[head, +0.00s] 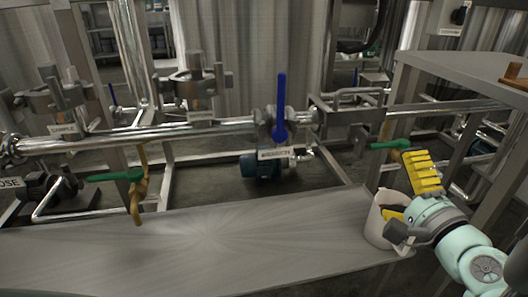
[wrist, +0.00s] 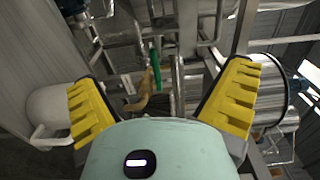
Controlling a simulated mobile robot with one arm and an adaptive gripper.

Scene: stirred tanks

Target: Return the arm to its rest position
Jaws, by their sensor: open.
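My gripper (head: 408,193) is at the right of the head view, over the right end of the steel bench. Its yellow ribbed fingers are spread apart. In the wrist view, the fingers of my gripper (wrist: 163,88) stand wide at left and right, with nothing held between them. A white jug (head: 378,222) is at the bench's right end, close beside and partly hidden by my gripper. I cannot tell whether they touch. My pale green arm comes in from the lower right.
A brownish fitting (head: 138,190) with a green handle (head: 115,176) overhangs the left part. A metal table frame (head: 470,75) stands right of my gripper.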

